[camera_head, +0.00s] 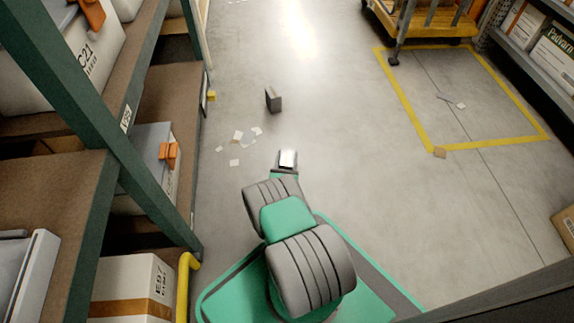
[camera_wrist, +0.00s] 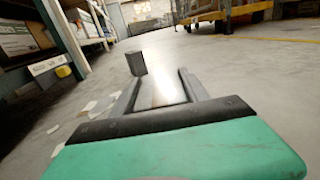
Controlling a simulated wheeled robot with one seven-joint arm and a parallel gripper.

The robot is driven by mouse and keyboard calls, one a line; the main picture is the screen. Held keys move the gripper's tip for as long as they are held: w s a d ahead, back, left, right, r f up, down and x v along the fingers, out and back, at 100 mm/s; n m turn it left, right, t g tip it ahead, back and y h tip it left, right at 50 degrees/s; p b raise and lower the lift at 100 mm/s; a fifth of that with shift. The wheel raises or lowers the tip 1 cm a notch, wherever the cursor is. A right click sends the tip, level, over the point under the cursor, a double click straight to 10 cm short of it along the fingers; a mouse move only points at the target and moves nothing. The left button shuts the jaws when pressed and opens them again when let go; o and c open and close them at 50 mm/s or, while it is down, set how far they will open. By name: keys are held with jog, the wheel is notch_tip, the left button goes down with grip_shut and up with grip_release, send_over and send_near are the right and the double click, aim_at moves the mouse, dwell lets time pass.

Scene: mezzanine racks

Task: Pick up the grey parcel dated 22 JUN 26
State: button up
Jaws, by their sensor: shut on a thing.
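A small dark grey box (camera_head: 273,99) stands upright on the floor ahead of my gripper. It also shows in the wrist view, a grey block (camera_wrist: 136,64) beyond the left fingertip. No date can be read on it, so I cannot tell whether it is the parcel dated 22 JUN 26. In the head view, my gripper (camera_head: 287,153) is apart from this box, with clear floor between. A pale, bright thing (camera_head: 288,159) shows between the fingers; in the wrist view the space between the fingers (camera_wrist: 160,84) is washed out by glare. My gripper is shut on this pale thing.
A green-framed rack (camera_head: 95,115) with boxes runs along the left. Paper scraps (camera_head: 240,138) lie on the floor left of my gripper. A yellow floor outline (camera_head: 487,147), a cart (camera_head: 425,20) and shelves (camera_head: 535,60) are at the right.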

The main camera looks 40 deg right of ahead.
grip_shut()
dwell(0.4)
